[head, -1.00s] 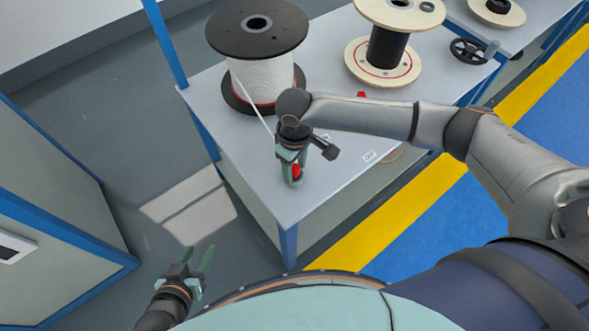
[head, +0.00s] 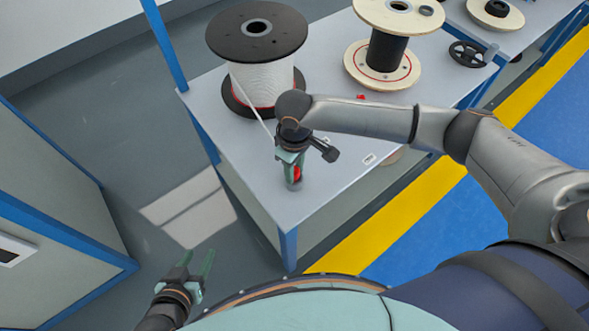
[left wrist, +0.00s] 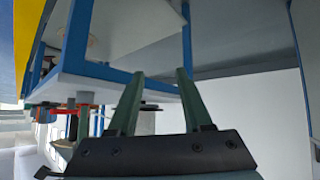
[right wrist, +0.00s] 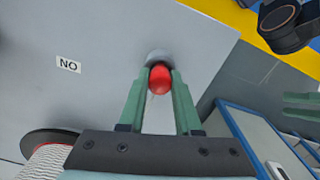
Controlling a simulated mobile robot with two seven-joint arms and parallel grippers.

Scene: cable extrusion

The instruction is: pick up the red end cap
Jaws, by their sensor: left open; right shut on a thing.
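The red end cap (right wrist: 160,79) is between the fingertips of my right gripper (right wrist: 159,82), which is shut on it. In the head view the red end cap (head: 296,173) shows between the green fingers of the right gripper (head: 292,172), close above the table near its front corner. A small grey round piece (right wrist: 158,57) lies just beyond the cap in the right wrist view; whether the cap touches it I cannot tell. My left gripper (head: 196,268) is open and empty, low beside the table over the floor. Its open fingers (left wrist: 157,78) also show in the left wrist view.
A black-flanged spool of white cable (head: 262,82) stands on the table (head: 335,170) behind the right gripper, with a strand running toward it. A wooden spool (head: 385,60) and a small red piece (head: 361,97) are farther back. A blue-edged cabinet (head: 50,220) stands at left.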

